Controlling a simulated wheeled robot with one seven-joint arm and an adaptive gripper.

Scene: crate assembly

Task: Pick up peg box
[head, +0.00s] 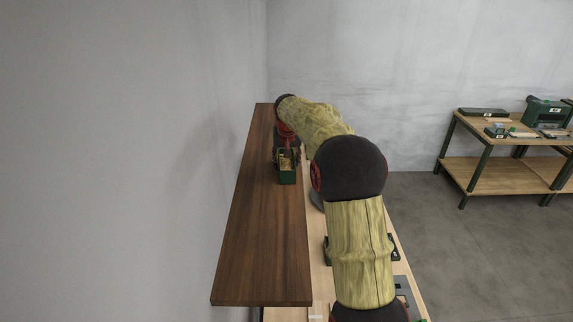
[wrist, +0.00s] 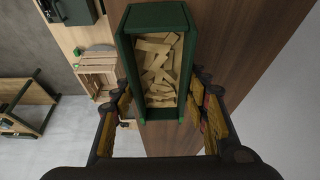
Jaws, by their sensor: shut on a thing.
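The peg box is a long dark green box (wrist: 152,17) filled with loose light wooden pegs (wrist: 160,72). It also shows in the head view as a small green box (head: 287,179) over the right part of the dark wooden shelf, near its far end. My gripper (wrist: 161,97) has one finger along each long side of the box and is shut on it. In the head view my gripper (head: 287,157) is at the box, partly hidden by its own parts. I cannot tell whether the box touches the shelf.
The dark wooden shelf (head: 250,240) is otherwise bare and runs beside the grey wall. A lighter workbench (head: 319,275) lies below it, partly hidden by my arm. A slatted wooden crate (wrist: 97,75) shows in the wrist view. Another bench (head: 500,172) with tools stands far right.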

